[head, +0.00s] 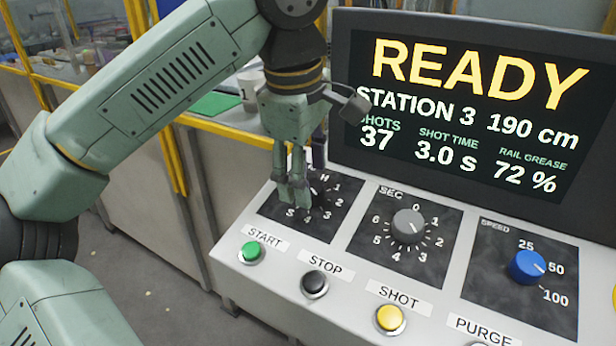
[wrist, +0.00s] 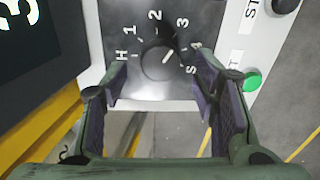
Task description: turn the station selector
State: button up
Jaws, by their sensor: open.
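The station selector (wrist: 158,64) is a dark round knob on a dark dial plate in the wrist view. Marks H, 1, 2, 3, 4 and S surround it, and its white pointer line slants toward the 3. In the head view my gripper (head: 293,192) hangs over the dial plate and hides most of the knob. In the wrist view my gripper (wrist: 158,88) is open, with one finger on each side of the knob and nothing between the pads but the view of it. I cannot tell whether the fingers touch the panel.
The screen (head: 462,95) behind reads READY, STATION 3, 190 cm. The grey SEC knob (head: 408,226) and blue SPEED knob (head: 527,266) lie right of the selector. A green START button (head: 251,251), black STOP button (head: 314,284) and yellow SHOT button (head: 390,318) line the front.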

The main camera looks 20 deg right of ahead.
jog(key=shift+x, duration=0.95)
jog(key=c, duration=1.2)
jog(key=shift+o, duration=0.2)
